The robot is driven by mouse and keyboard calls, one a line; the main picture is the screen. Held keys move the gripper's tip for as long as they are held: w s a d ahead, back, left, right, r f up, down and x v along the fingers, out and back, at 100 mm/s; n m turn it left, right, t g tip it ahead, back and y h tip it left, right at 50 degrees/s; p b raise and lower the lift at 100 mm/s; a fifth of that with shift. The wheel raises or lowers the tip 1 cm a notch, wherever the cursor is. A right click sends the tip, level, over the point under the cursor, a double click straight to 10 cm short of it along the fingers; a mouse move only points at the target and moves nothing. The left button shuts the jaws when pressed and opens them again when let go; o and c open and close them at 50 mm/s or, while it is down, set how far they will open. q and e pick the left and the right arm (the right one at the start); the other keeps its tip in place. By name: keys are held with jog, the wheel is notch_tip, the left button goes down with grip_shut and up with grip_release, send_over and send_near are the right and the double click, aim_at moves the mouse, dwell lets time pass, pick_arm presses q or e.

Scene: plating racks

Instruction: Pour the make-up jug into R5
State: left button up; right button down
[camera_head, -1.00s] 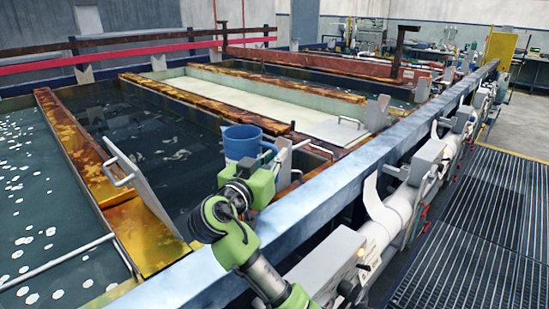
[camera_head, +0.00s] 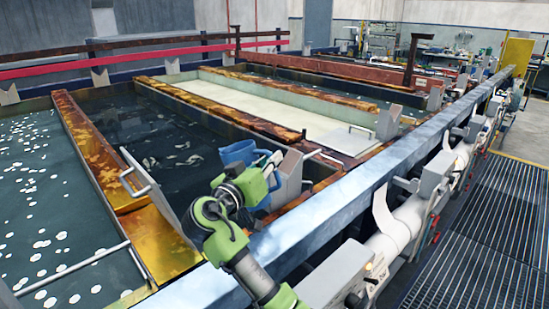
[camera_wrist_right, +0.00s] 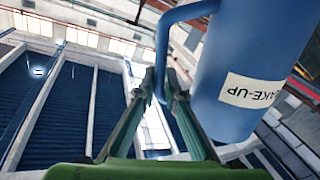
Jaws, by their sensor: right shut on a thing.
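The blue make-up jug (camera_head: 239,152) is tilted over the near edge of a dark-liquid tank (camera_head: 130,113), its mouth toward the upper left. My right gripper (camera_head: 270,177) is shut on its handle. In the right wrist view the jug (camera_wrist_right: 250,50) fills the upper right with an upside-down "MAKE-UP" label, and the gripper's fingers (camera_wrist_right: 161,92) close on the handle. No stream from the mouth can be made out. No R5 mark is readable on any tank. My left gripper is not in view.
A grey plate with a bar handle (camera_head: 160,200) stands left of the jug, and a grey block (camera_head: 289,177) stands close on its right. A pale tank (camera_head: 270,105) lies behind. A long steel rail (camera_head: 330,215) runs along the front. Floor grating (camera_head: 490,210) is at right.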

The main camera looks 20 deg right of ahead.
jog(key=shift+r+n+p, duration=0.5)
jog(key=shift+r+p, duration=0.25)
jog(key=shift+r, duration=0.05)
jog(key=shift+f, duration=0.2)
jog(key=shift+a+r+n+p, duration=0.1)
jog(key=shift+r+n+p, duration=0.4)
jog(key=shift+n+p, duration=0.25)
jog(key=shift+w+n, duration=0.1)
jog(key=shift+n, duration=0.15)
jog(key=shift+r, duration=0.1)
dwell(0.5)
